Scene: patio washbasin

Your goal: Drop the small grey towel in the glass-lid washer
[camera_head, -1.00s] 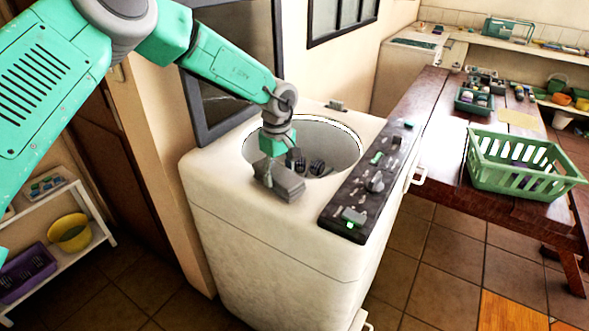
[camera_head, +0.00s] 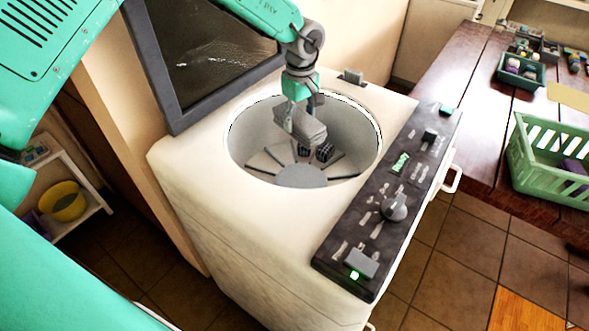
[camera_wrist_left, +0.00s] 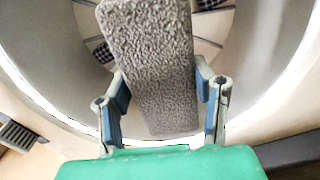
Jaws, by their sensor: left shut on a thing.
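The glass-lid washer (camera_head: 200,190) stands ahead with its glass lid (camera_head: 208,45) raised and its round drum open. My left gripper (camera_head: 302,112) is over the drum opening and shut on the small grey towel (camera_head: 300,127). The towel also shows in the left wrist view (camera_wrist_left: 150,65), hanging between the two fingers (camera_wrist_left: 162,108). It hangs above the drum floor (camera_head: 300,176). Dark checked items (camera_head: 324,152) lie in the drum, partly behind the towel. My right gripper is not in view.
The washer's dark control panel (camera_head: 375,215) with a knob runs along its right side, with a small green light at the near end. A wooden table (camera_head: 470,110) holds a green basket (camera_head: 525,160). A low shelf (camera_head: 85,215) with a yellow bucket (camera_head: 65,201) stands at left.

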